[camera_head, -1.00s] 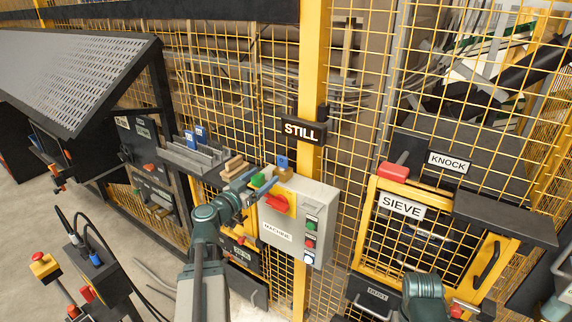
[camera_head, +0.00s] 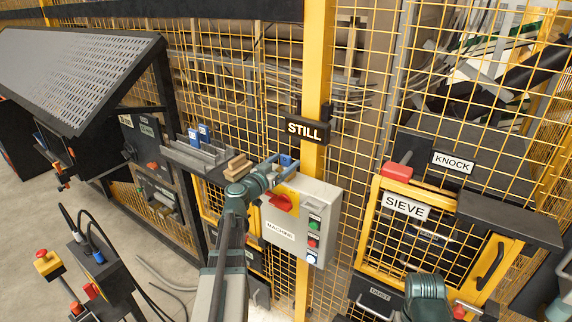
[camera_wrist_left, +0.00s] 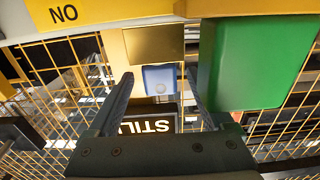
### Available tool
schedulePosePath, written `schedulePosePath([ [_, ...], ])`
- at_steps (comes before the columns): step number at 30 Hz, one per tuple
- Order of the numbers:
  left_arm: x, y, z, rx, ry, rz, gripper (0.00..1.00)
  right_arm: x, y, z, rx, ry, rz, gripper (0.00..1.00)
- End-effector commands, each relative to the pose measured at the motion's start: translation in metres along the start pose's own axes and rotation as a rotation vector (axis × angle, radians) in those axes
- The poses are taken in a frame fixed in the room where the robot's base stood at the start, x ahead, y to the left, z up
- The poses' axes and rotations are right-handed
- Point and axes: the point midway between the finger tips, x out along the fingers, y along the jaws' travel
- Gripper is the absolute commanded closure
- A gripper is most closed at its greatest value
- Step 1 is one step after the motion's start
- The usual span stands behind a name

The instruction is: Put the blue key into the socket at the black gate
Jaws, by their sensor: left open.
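The blue key (camera_head: 285,160) stands at the top edge of the grey machine box, beside the yellow post. It also shows in the left wrist view (camera_wrist_left: 160,80), below a brass-coloured plate (camera_wrist_left: 155,45). My left gripper (camera_head: 282,170) is open, its fingers reaching over the box top toward the blue key. In the left wrist view the fingers (camera_wrist_left: 160,88) are on either side of the blue key; contact cannot be told. A large green block (camera_wrist_left: 255,60) is close to the right finger. No socket at a black gate can be made out. My right gripper is out of view.
The grey machine box (camera_head: 300,225) carries a red switch (camera_head: 282,203) and buttons. A STILL sign (camera_head: 306,129) hangs on the yellow post just behind. Wooden blocks (camera_head: 238,167) and two blue tags (camera_head: 204,132) are on the shelf to the left. Yellow mesh fences the back.

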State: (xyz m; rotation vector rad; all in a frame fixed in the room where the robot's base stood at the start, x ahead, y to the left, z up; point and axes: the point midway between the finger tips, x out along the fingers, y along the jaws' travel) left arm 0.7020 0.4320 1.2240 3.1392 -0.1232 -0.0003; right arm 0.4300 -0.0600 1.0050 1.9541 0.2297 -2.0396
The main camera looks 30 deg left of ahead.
Motion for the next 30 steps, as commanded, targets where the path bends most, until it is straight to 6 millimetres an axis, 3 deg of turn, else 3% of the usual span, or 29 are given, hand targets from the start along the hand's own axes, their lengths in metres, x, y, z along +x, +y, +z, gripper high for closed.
schedulePosePath([
  [3,0.0131,-0.0003,-0.0001,0.0,0.0,0.001,0.15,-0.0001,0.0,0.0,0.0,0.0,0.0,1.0],
  [9,0.0122,0.0003,-0.0001,0.0,0.0,0.0,0.15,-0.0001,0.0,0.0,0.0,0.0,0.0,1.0],
  [23,0.0119,0.0002,-0.0001,0.0,0.0,0.0,0.98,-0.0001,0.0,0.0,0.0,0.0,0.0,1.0],
  [30,0.0119,0.0001,-0.0002,0.0,0.0,0.0,1.0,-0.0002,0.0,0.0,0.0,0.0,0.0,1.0],
])
